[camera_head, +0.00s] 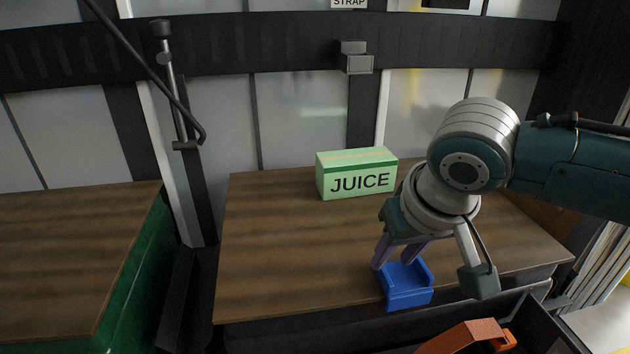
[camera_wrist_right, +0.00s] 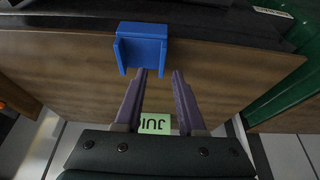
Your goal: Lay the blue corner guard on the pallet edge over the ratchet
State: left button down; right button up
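The blue corner guard (camera_head: 405,286) sits at the front edge of the brown wooden top (camera_head: 285,240), right of its middle. It also shows in the right wrist view (camera_wrist_right: 141,47), with its two side walls pointing toward my gripper. My right gripper (camera_head: 396,255) is just above and behind the guard. Its two purple fingers (camera_wrist_right: 159,73) are apart, with the tips close to the guard's right wall; I cannot tell whether they touch it. I cannot make out a ratchet at the edge by the guard. My left gripper is not in view.
A green JUICE box (camera_head: 357,174) stands behind the guard, left of my right arm. A black bin (camera_head: 535,326) with an orange object (camera_head: 468,339) is in front at the lower right. Another wooden top (camera_head: 75,255) is at left. The top's left half is clear.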

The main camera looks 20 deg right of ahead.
jog(key=d+p+v, duration=0.1)
jog(key=p+v, duration=0.3)
jog(key=v, duration=0.6)
jog(key=s+a+f+n+y, duration=0.2)
jog(key=s+a+n, duration=0.2)
jog(key=s+a, duration=0.5)
jog(key=s+d, duration=0.3)
jog(key=s, duration=0.5)
jog(key=shift+n+g+h, duration=0.3)
jog(key=shift+g, duration=0.1)
jog(key=shift+r, duration=0.1)
